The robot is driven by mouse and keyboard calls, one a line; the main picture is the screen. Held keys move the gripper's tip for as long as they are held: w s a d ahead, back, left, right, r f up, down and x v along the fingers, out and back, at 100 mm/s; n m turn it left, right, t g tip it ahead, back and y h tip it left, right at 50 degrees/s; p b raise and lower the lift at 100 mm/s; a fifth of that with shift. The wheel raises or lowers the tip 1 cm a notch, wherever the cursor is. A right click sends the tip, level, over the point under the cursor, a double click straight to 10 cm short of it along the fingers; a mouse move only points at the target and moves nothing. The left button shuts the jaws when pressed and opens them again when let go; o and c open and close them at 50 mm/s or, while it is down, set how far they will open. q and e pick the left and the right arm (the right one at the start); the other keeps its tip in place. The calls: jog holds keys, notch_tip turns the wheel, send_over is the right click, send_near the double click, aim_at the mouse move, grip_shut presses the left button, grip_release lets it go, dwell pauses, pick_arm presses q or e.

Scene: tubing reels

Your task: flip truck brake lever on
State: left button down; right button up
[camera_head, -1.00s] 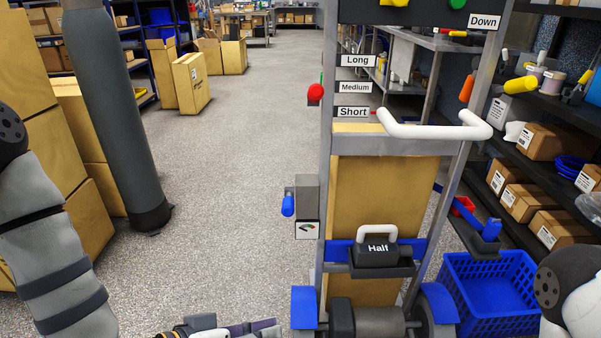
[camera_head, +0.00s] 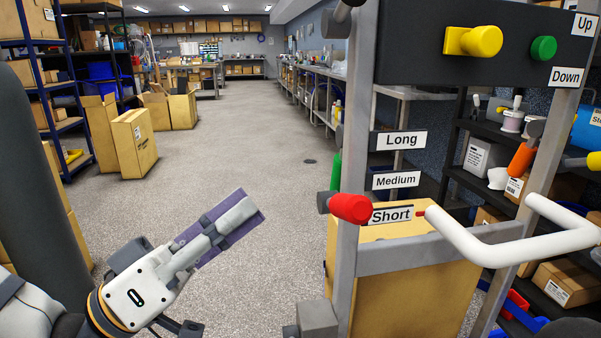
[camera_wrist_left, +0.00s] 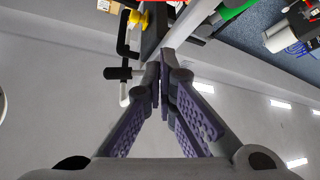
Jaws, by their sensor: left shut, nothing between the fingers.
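A grey-framed truck (camera_head: 347,260) stands at the right with several coloured knobs. A red knob (camera_head: 350,208) sits on its left post beside the "Short" label, with a green handle (camera_head: 336,172) behind it. A yellow knob (camera_head: 475,41) and a green button (camera_head: 543,48) are on the dark top panel. No label names the brake lever, so I cannot tell which it is. My left gripper (camera_head: 250,208) is shut and empty, left of the red knob and apart from it. In the left wrist view its fingertips (camera_wrist_left: 165,62) meet below blurred coloured parts. My right gripper is out of view.
A white bent handle (camera_head: 510,240) juts from the truck's front. A brown box (camera_head: 400,290) stands within the frame. Shelves of boxes line the right side. Open cartons (camera_head: 134,142) stand on the left. The floor between them and the truck is clear.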

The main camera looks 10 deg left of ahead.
aim_at(340, 205)
pick_arm(q)
jog(key=shift+a+r+h, duration=0.1)
jog(key=shift+r+h, duration=0.2)
jog(key=shift+r, duration=0.1)
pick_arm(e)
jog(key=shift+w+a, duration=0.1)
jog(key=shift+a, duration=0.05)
pick_arm(q)
jog(key=shift+m, duration=0.3)
jog(key=w+d+r, duration=0.1)
jog(key=w+d, duration=0.2)
jog(key=d, duration=0.5)
jog(key=shift+w+d+r, duration=0.25)
jog(key=shift+d, duration=0.1)
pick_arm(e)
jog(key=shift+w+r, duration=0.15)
pick_arm(q)
jog(key=shift+s+f+m+g+h, duration=0.15)
jog(key=shift+f+m+g+h, duration=0.15)
jog(key=shift+m, duration=0.2)
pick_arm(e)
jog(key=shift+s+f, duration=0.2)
